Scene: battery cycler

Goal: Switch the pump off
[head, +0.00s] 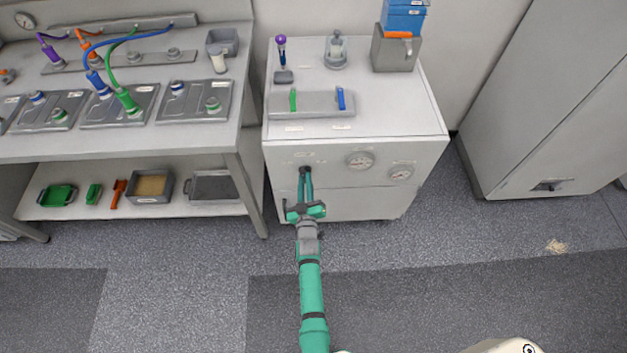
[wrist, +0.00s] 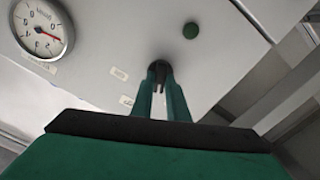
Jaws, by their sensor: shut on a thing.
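The pump cabinet (head: 290,205) is a light grey box with its front facing me. My gripper (head: 305,174) reaches its front panel on the upper left. Its green fingers are closed on a small dark knob (wrist: 158,66) on that panel, which the fingertips largely cover in the wrist view. The knob's exact angle is hard to tell. Small pale labels (wrist: 119,73) sit beside it, too small to read.
On the cabinet top are a grey block with green and blue levers (head: 315,105) and a box stack (head: 396,50).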

